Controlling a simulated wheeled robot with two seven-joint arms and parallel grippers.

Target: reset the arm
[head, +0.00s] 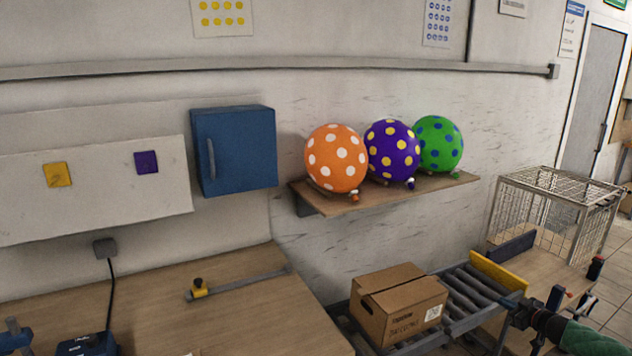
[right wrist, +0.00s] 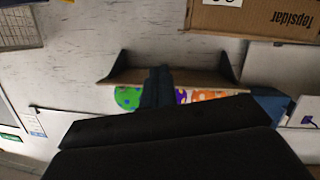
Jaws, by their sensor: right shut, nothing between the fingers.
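My right gripper (head: 520,314) is at the lower right of the head view, beside the right end of the roller conveyor. In the right wrist view its dark fingers (right wrist: 157,86) are together with nothing between them. That view is upside down and shows the fingers in front of the balloon shelf, apart from it.
Orange (head: 336,158), purple (head: 392,150) and green (head: 437,144) spotted balloons sit on a wall shelf (head: 400,193). A cardboard box (head: 398,304) is on the conveyor (head: 470,297). A wire cage (head: 560,205) stands behind; a blue cabinet (head: 235,150) hangs left.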

